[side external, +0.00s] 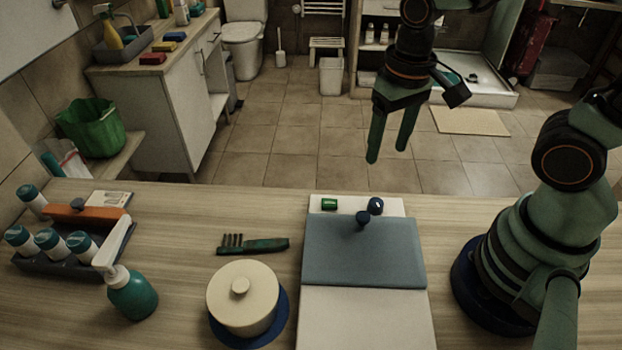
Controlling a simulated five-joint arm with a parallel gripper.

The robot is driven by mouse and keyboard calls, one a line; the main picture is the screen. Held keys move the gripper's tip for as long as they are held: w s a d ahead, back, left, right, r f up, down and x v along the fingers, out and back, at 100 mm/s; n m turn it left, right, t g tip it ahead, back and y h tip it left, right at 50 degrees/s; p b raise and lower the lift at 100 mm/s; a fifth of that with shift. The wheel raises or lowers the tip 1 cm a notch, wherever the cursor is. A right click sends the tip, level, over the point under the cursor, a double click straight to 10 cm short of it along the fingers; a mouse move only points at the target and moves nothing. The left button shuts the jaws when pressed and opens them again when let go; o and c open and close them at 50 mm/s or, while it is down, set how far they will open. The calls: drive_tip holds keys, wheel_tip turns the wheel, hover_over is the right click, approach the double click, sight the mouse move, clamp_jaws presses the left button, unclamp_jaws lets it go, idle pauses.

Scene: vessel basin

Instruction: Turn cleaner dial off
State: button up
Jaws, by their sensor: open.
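A white box-like unit (366,318) stands on the counter, with a blue-grey panel (362,258) across its middle. On its white back strip sits a dark blue round knob (376,205), which looks like the cleaner dial; its setting is too small to read. A small green block or light (329,203) is left of it on the same strip. Another dark blue knob (362,219) stands on the panel's back edge. My gripper (388,156) is open and empty, its two green fingers pointing down, above and behind the dial and apart from it.
A dark caddy (62,262) with several white bottles is at far left. Bare counter lies behind the brush.

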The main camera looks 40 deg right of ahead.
sight(377, 203)
drive_tip(key=shift+g, duration=0.3)
drive_tip(key=shift+s+a+f, duration=0.1)
drive_tip(key=shift+s+f, duration=0.05)
drive_tip(key=shift+f, duration=3.15)
drive_tip(key=shift+s+a+f, duration=0.1)
drive_tip(key=shift+f, duration=3.15)
clamp_jaws()
